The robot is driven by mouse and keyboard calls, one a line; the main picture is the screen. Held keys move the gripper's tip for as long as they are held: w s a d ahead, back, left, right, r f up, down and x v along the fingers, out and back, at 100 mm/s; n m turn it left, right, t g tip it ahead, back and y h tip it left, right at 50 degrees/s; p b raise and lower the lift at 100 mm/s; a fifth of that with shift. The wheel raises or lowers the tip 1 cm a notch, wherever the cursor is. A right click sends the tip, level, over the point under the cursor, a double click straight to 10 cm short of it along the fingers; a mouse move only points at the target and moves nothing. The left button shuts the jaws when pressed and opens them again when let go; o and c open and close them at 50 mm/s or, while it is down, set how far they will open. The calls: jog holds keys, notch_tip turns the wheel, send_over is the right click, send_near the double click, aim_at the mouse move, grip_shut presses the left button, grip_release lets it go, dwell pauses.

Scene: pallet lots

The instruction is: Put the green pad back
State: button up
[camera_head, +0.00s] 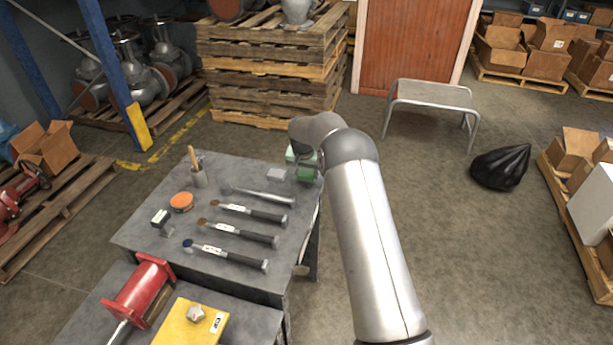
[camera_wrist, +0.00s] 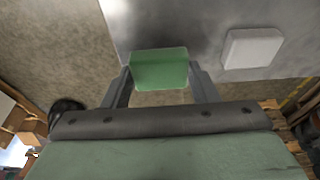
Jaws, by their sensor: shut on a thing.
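The green pad (camera_wrist: 160,69) is a small green block between the two fingers of my gripper (camera_wrist: 160,80) in the wrist view. My gripper is shut on it, with a finger on either side. In the head view the green pad (camera_head: 305,175) shows under my wrist at the far right corner of the grey table (camera_head: 140,237). The wrist view has the pad across the line of the table edge, partly against the floor. I cannot tell its height over the table. A light grey pad (camera_head: 277,174) lies on the table just left of it.
Several dark-handled tools lie across the table, with a metal bar (camera_head: 262,196) behind them. Stacked pallets (camera_head: 268,60) rise behind; a metal stool (camera_head: 432,98) stands right.

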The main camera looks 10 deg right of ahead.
jog(key=shift+f, duration=1.1)
jog(key=shift+f, duration=0.25)
jog(key=o, duration=1)
jog(key=shift+r, duration=0.1)
jog(key=shift+r, duration=0.1)
